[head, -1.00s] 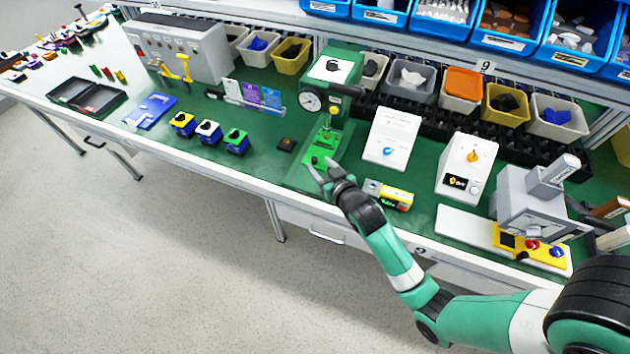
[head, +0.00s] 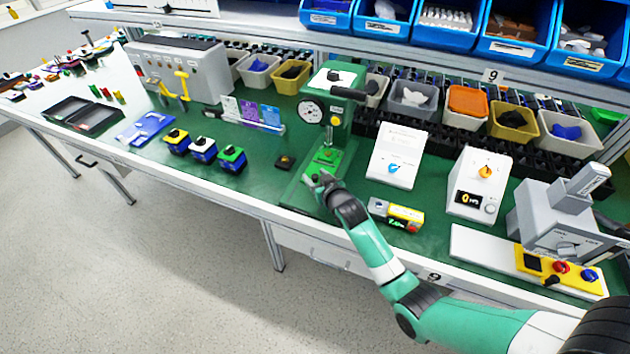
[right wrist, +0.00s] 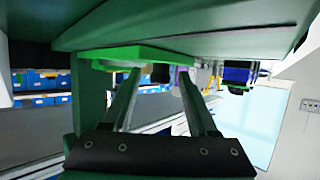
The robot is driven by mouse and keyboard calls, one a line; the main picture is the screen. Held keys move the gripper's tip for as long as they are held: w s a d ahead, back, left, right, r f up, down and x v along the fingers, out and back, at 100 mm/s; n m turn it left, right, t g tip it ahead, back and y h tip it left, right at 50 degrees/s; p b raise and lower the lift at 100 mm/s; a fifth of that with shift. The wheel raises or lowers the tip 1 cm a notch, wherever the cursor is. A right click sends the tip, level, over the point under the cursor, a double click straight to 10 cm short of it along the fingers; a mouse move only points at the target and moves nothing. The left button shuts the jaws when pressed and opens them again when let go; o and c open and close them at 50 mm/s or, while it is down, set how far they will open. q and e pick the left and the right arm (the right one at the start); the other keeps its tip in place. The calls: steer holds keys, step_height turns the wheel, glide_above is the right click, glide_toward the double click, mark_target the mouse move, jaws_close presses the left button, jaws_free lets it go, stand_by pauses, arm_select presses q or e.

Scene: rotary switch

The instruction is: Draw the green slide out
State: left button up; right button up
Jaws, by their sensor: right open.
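The bright green slide (head: 326,156) sits low at the front of the dark green press stand (head: 336,92) in the head view. My right gripper (head: 322,182) is at the slide's front end, with its fingers toward it. In the right wrist view the slide (right wrist: 140,54) shows as a bright green plate near the top. The open fingers of my right gripper (right wrist: 155,82) reach up close to it, apart from each other. I cannot tell whether they touch it. My left gripper is not in view.
A round gauge (head: 311,111) is on the press stand. The bench's front edge is close to my right arm.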

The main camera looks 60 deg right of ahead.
steer(key=shift+w+d+f, duration=0.1)
steer(key=shift+w+d, duration=0.1)
steer(key=shift+c, duration=0.3)
jaws_close()
stand_by(0.8)
steer(key=shift+a, duration=0.1)
